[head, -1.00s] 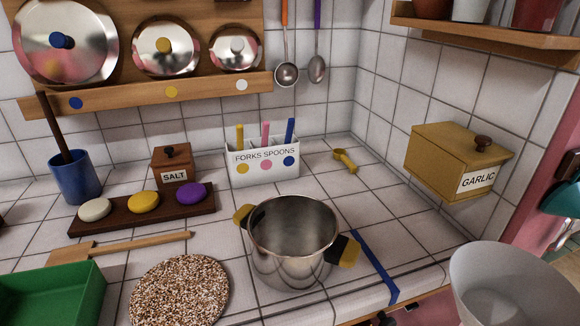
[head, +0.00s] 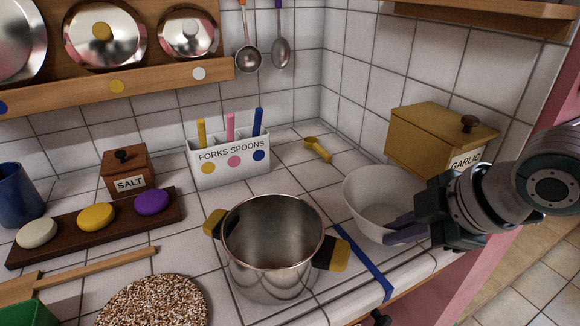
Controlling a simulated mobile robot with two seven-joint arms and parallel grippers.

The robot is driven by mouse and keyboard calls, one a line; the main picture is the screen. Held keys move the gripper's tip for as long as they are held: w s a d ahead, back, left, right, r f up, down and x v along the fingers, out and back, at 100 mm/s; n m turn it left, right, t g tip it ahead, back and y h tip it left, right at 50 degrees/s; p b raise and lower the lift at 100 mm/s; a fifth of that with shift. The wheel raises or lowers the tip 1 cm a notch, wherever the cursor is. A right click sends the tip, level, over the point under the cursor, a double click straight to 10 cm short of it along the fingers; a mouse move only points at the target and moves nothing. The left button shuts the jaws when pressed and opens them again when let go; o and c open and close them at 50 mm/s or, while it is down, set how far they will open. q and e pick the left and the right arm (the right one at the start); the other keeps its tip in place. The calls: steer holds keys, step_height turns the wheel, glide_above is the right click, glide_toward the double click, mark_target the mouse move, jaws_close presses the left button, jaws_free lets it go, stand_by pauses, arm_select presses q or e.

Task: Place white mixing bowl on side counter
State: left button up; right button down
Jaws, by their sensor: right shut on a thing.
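The white mixing bowl (head: 372,208) is upright over the right end of the tiled side counter (head: 308,180), right of the blue tape line (head: 362,262). My right gripper (head: 404,230) comes in from the right and is shut on the bowl's right side, with its purple fingers at the wall. I cannot tell whether the bowl's base touches the tiles. My left gripper is out of view.
A steel pot (head: 272,245) with yellow and black grips stands just left of the tape. The yellow garlic box (head: 430,135) is close behind the bowl. A yellow scoop (head: 318,149) and a forks and spoons holder (head: 230,160) stand further back. The counter's front edge is near.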

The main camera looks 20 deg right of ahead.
mark_target(367, 231)
steer(key=w, duration=0.4)
steer(key=shift+w+a, duration=0.2)
steer(key=shift+a, duration=0.1)
steer(key=shift+w+a+f, duration=0.1)
steer(key=shift+w+f, duration=0.15)
steer(key=shift+f, duration=0.05)
step_height(367, 231, down, 3)
steer(key=shift+r+b, duration=0.1)
steer(key=shift+b, duration=0.35)
steer(key=c, duration=1.5)
jaws_free()
steer(key=shift+s+f, duration=0.1)
steer(key=shift+f, duration=0.1)
steer(key=o, duration=0.5)
steer(key=shift+r, duration=0.1)
